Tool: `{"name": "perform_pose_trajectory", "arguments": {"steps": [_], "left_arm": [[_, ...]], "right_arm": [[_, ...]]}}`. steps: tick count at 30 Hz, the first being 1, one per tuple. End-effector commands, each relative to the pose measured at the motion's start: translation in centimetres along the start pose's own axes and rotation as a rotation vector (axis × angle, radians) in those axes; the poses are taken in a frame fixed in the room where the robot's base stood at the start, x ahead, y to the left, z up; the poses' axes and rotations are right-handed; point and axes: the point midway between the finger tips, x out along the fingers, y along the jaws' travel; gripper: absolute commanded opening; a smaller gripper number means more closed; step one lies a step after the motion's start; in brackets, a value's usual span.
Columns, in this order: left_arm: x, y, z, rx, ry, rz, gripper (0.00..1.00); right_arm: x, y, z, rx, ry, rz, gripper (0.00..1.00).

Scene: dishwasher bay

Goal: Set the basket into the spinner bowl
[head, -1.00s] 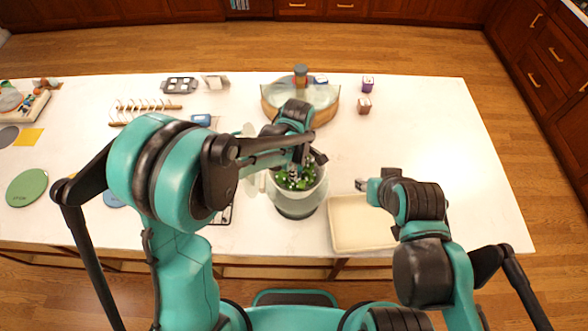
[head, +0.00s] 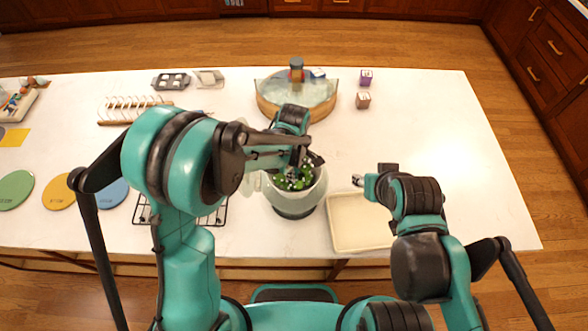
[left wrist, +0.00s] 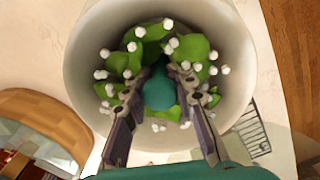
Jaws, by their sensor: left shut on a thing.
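A pale, round bowl (head: 296,205) stands near the front middle of the counter, with green leaves and small white pieces inside. In the left wrist view its wide pale rim (left wrist: 78,62) circles the leaves (left wrist: 128,62). A teal upright piece (left wrist: 158,92) stands at its centre. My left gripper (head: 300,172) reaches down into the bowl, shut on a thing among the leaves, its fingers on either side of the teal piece. I cannot tell the basket's wall from the bowl's. My right gripper (head: 359,181) hangs right of the bowl; its fingers are too small to read.
A cream tray (head: 345,240) lies right of the bowl. A black wire rack (head: 146,213) and coloured discs (head: 58,192) lie left. The right counter is clear.

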Motion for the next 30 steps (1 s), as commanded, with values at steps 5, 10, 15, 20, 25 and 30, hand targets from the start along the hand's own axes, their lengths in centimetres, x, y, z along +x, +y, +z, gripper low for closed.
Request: {"name": "perform_pose_trajectory", "arguments": {"steps": [5,10,15,20,25,30], "left_arm": [[2.2,0.0,0.0,0.000,0.000,0.000,0.00],[4.0,0.0,0.0,0.000,0.000,0.000,0.00],[5.7,0.0,0.0,0.000,0.000,0.000,0.00],[6.8,0.0,0.0,0.000,0.000,0.000,0.00],[7.3,0.0,0.0,0.000,0.000,0.000,0.00],[7.3,0.0,0.0,0.000,0.000,0.000,0.00]], "right_arm": [[1.2,0.0,0.9,0.000,0.000,0.000,0.40],[2.1,0.0,1.5,0.000,0.000,0.000,0.40],[3.1,0.0,2.2,0.000,0.000,0.000,0.40],[4.0,0.0,2.9,0.000,0.000,0.000,0.40],[4.4,0.0,3.1,0.000,0.000,0.000,0.40],[4.4,0.0,3.1,0.000,0.000,0.000,0.40]]}}
